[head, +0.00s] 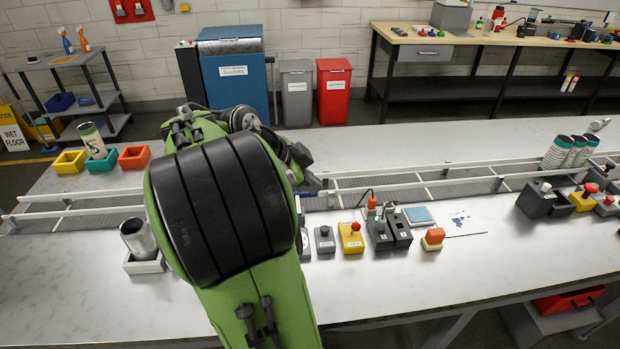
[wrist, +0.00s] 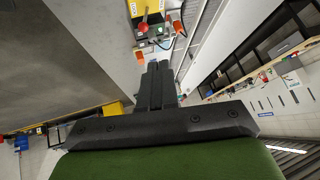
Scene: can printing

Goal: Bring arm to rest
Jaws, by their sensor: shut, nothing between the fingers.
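My green and black arm (head: 215,200) fills the left middle of the head view, raised over the table and conveyor. In the wrist view my gripper (wrist: 158,68) shows with its dark fingers together and empty. Its tips appear apart from the control boxes beyond them. In the head view the arm hides most of the gripper and part of the table behind it.
A metal cup (head: 138,240) stands tilted in a white holder left of my arm. Control boxes, including a yellow one (head: 351,238), stand right of it. The conveyor (head: 420,187) crosses behind. Several printed cans (head: 557,152) stand far right. The front table (head: 440,285) has clear room.

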